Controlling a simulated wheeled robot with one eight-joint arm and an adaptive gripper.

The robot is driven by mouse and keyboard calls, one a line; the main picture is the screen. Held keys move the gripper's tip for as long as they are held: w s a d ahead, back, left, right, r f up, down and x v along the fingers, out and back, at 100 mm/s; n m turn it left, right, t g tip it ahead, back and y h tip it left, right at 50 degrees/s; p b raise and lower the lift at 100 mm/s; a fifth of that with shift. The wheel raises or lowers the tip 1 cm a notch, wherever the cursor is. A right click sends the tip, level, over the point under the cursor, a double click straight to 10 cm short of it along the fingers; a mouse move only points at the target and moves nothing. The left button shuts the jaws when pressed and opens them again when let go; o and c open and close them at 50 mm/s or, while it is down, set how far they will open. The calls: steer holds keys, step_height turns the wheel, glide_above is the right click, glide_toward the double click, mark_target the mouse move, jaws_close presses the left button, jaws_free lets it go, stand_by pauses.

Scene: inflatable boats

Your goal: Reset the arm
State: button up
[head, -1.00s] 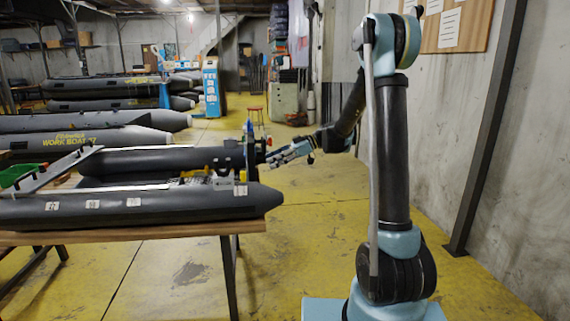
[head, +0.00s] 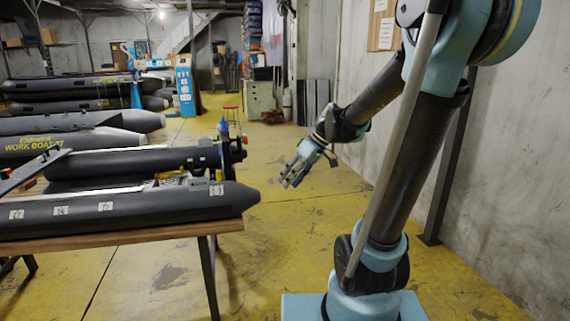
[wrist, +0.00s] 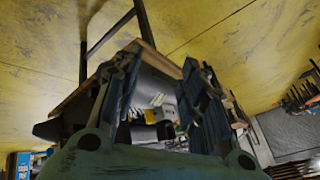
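My arm (head: 402,170) rises at the right and bends down to the left at its far end. My gripper (head: 291,178) hangs in the air over the yellow floor, to the right of the grey inflatable boat (head: 130,208) and apart from it. In the wrist view the two dark fingers of my gripper (wrist: 162,68) stand apart with no object held between them. The boat's end and table edge show beyond the fingers, partly hidden by them.
The boat lies on a wooden table (head: 150,234) at the left. More grey boats (head: 70,122) are stacked behind it. A concrete wall (head: 500,150) and dark post stand at the right. Yellow floor (head: 270,270) between is clear.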

steer(key=s+d+f+m+t+h, duration=0.1)
steer(key=s+d+f+m+h, duration=0.2)
steer(key=s+d+f+m, duration=0.2)
steer(key=s+d+f+m+t+h, duration=0.1)
steer(key=s+d+f+m+h, duration=0.2)
steer(key=s+d, duration=0.9)
step_height(320, 180, down, 3)
steer(key=shift+r+m+h, duration=0.2)
steer(key=shift+m+h, duration=0.2)
steer(key=shift+m, duration=0.5)
steer(key=shift+w+f, duration=0.2)
steer(key=shift+w, duration=0.2)
